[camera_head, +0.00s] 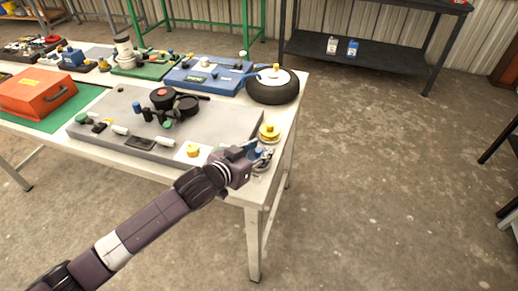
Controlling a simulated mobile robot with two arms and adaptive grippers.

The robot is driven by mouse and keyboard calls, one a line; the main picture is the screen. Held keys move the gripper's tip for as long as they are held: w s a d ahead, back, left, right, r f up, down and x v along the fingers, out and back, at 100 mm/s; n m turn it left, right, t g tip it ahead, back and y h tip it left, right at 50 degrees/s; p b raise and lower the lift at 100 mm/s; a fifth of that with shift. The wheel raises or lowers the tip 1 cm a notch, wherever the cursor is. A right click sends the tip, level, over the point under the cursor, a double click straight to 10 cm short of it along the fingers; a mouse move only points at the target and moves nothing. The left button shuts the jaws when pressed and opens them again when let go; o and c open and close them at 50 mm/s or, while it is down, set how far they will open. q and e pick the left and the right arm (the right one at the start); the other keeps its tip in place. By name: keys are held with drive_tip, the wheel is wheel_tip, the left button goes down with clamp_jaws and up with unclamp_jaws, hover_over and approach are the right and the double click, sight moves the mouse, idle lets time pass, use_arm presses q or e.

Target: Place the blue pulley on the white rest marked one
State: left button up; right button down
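My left arm reaches in from the lower left. Its gripper (252,154) is over the near right corner of the white table (262,188). A small blue piece, probably the blue pulley (261,153), shows at the fingertips, partly hidden by the gripper. I cannot tell whether the fingers are closed on it. A pale round piece (262,166) shows just below the fingers; it may be a rest, but no mark can be read. A yellow pulley (269,131) sits just behind the gripper near the table's right edge. My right gripper is not in view.
A grey board (225,118) with black wheels (175,102) and small parts lies left of the gripper. A black tyre (273,88) and a blue board (205,78) are behind. An orange case (38,93) is at left. The concrete floor right of the table is clear.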

use_arm(q)
drive_tip(key=shift+r, duration=0.15)
drive_tip(key=v, duration=1.2)
